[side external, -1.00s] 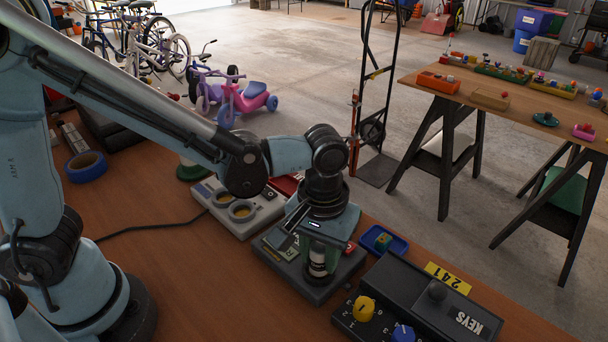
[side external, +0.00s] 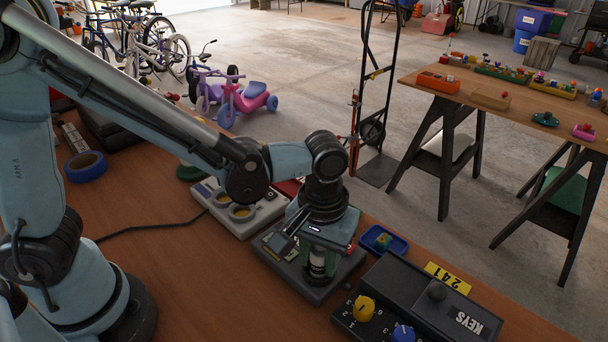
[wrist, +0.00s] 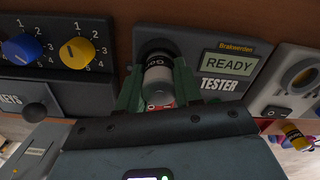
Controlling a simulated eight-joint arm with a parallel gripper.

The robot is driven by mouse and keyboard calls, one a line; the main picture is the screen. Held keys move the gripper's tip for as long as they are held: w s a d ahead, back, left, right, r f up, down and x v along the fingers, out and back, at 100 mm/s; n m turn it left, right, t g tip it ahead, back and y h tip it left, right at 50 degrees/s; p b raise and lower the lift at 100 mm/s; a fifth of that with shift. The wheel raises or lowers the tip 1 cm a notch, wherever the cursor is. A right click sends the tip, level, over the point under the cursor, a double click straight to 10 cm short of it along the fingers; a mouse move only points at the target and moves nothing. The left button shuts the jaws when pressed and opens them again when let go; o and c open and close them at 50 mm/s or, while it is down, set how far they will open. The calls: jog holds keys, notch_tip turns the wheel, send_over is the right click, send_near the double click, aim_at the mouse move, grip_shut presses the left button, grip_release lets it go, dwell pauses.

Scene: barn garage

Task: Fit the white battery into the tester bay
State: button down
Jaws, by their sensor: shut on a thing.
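The white battery (side external: 317,262) is upright between the green fingers of my gripper (side external: 321,270), over the end of the dark grey tester (side external: 318,294). In the wrist view the battery (wrist: 158,72) has a white body with a dark band and sits between both fingers of my gripper (wrist: 157,88). Its far end is at the round dark bay (wrist: 153,46) of the tester (wrist: 198,62). The tester screen (wrist: 229,65) reads READY. I cannot tell how deep the battery sits in the bay, as the fingers hide part of it.
A grey two-ring unit (side external: 255,215) stands left of the tester. A blue tray (side external: 384,240) lies to its right. The black KEYS box (side external: 440,300) with yellow and blue knobs is close at the front right. A blue tape roll (side external: 86,167) lies far left.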

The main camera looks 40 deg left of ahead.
aim_at(321, 249)
jog(key=c, duration=1)
grip_release()
jog(key=shift+c, duration=0.2)
jog(key=shift+r, duration=5.5)
jog(key=shift+a, duration=0.1)
jog(key=s+a+f+m+t, duration=0.1)
jog(key=a+m+t, duration=0.2)
jog(key=a, duration=1.4)
jog(key=t, duration=0.4)
jog(key=shift+s+a+f, duration=0.2)
jog(key=shift+s+a, duration=0.1)
jog(key=shift+s, duration=0.05)
